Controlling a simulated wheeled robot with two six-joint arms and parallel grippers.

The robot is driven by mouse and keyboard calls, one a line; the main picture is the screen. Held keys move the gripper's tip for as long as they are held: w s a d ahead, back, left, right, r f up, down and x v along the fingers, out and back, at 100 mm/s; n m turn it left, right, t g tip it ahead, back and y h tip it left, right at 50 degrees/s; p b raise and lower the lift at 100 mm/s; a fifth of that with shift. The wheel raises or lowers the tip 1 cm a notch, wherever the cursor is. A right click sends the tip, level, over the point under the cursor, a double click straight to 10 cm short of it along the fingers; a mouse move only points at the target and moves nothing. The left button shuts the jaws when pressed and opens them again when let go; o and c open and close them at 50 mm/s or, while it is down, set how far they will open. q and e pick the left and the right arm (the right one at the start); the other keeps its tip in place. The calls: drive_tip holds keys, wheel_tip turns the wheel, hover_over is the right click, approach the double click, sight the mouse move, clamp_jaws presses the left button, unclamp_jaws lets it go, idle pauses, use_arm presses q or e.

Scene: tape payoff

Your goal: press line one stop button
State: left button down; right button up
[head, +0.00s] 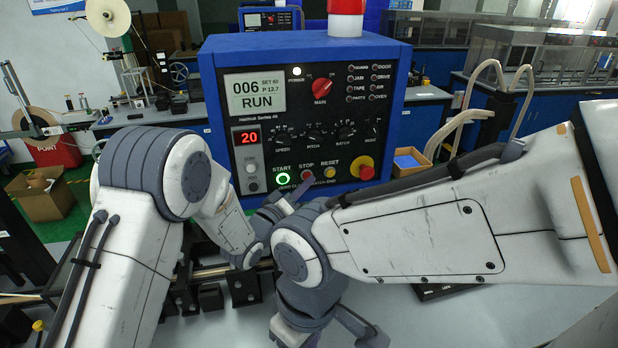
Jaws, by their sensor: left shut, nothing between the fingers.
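The blue-cased control panel (320,55) stands ahead of me with a dark front. Its red stop button (307,175), under the STOP label, sits in the bottom row between the green-lit start button (283,179) and the yellow reset button (329,172). My left gripper (305,187) is shut and empty, its dark fingertips just below the stop button. Whether they touch it I cannot tell. The screen (256,92) reads 006 and RUN. My right arm crosses from the right; its gripper end (355,325) is low in the picture, its jaws unclear.
A red mushroom button (366,170) on a yellow base is right of the reset button. Knobs and a red main switch (322,89) are above. A small cardboard box (410,160) stands right of the panel. Dark rails and blocks lie below it, partly hidden by my arms.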

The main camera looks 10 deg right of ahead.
use_arm(q)
drive_tip(key=shift+w, duration=0.15)
idle(0.4)
drive_tip(key=shift+w+b, duration=0.3)
idle(0.3)
drive_tip(key=shift+s, duration=0.4)
drive_tip(key=shift+s+b, duration=0.15)
drive_tip(key=shift+b, duration=0.15)
drive_tip(key=s+b, duration=0.1)
drive_tip(key=s, duration=0.4)
drive_tip(key=shift+s, duration=0.4)
